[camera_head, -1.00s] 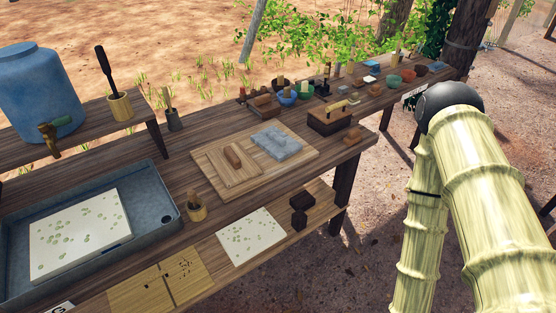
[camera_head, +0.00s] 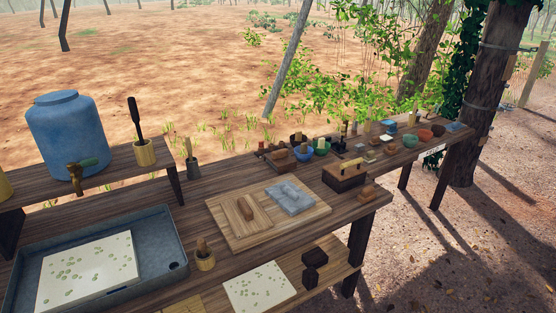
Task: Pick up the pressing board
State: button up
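What looks like the pressing board (camera_head: 258,219) is a flat square wooden panel with a raised brown handle (camera_head: 244,208) on top. It lies flat on the left part of a larger light-wood board (camera_head: 280,231) on the bench. A grey slab with a recessed or moulded surface (camera_head: 291,198) lies just right of it on the same board. My gripper is not in view, and nothing touches the panel.
A blue-grey tray (camera_head: 178,238) holding a speckled white sheet (camera_head: 92,270) is at the left. A small wooden cup (camera_head: 205,262) stands left of the board. A wooden box (camera_head: 345,180) and several bowls are behind and right. A lower shelf holds another speckled sheet (camera_head: 260,287).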

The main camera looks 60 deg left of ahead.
aim_at(245, 214)
jog(key=z, duration=0.05)
jog(key=i, duration=1.45)
jog(key=u, duration=2.4)
